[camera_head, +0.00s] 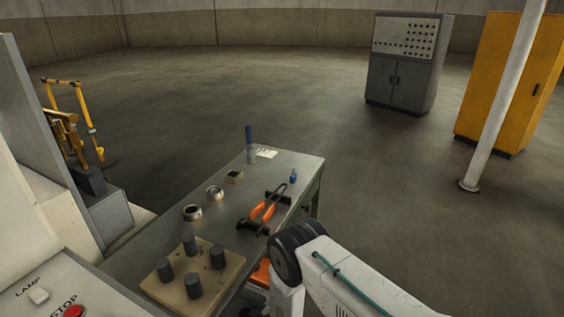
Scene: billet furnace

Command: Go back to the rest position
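My white arm (345,275) with a dark round joint comes in from the lower right. It reaches beside the near right edge of the grey workbench (295,160). From the joint a white link points down and leaves the bottom of the picture. My gripper does not show, so I cannot see its fingers or whether it holds anything.
On the bench are a wooden block with several dark cylinders (191,267), metal rings (192,212), an orange-handled tool (262,211) and small bottles (293,176). A panel with a red stop button (73,311) is lower left. A white pole (500,100) stands right amid open floor.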

